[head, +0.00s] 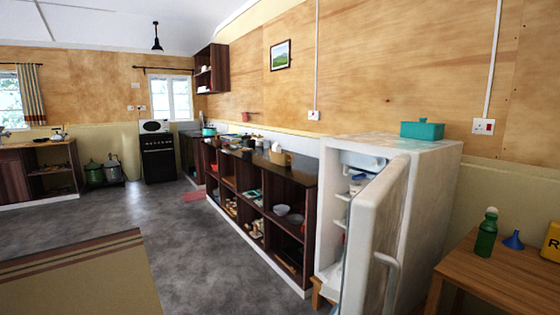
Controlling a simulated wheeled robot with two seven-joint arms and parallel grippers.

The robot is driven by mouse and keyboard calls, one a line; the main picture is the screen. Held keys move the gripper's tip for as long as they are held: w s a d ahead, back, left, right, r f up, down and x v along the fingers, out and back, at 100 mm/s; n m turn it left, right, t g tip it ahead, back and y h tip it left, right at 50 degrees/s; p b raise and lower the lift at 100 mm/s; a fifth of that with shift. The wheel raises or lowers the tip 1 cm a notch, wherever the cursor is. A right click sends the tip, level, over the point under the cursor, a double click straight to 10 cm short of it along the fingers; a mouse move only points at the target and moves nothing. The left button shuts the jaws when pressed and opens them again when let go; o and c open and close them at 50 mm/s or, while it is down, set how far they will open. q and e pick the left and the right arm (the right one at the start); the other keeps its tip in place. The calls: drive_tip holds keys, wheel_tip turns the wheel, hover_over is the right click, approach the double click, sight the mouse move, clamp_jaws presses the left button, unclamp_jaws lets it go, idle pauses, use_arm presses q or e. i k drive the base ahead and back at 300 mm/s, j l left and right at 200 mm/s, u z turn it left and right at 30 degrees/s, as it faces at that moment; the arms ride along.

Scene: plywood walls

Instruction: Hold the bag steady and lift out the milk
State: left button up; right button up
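I cannot make out a bag or milk for certain in the head view. A small tan container (277,157) stands on the long dark counter; it is too small to tell whether it is a bag. The white fridge (426,185) at the right has its door (372,235) ajar, with a few items partly visible on its shelves. Most of its inside is hidden by the door. Neither of my grippers is in view.
A wooden table (510,265) at the right front holds a green bottle (486,235), a blue funnel (513,241) and a yellow container (552,243). A teal box (422,130) sits on the fridge. The grey floor (190,240) is clear beside a striped rug (80,280).

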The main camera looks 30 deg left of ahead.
sight(285, 159)
drive_tip(key=i+j+u, duration=0.35)
drive_tip(key=j, duration=0.25)
drive_tip(key=i+j+u, duration=0.55)
drive_tip(key=i+j, duration=0.15)
drive_tip(key=i, duration=0.45)
drive_tip(key=i+j+u, duration=0.2)
drive_tip(key=i, duration=0.55)
drive_tip(key=i+j+u, duration=0.2)
drive_tip(key=i, duration=0.65)
drive_tip(key=i+j, duration=0.1)
drive_tip(key=i, duration=1.3)
drive_tip(key=j+z, duration=0.05)
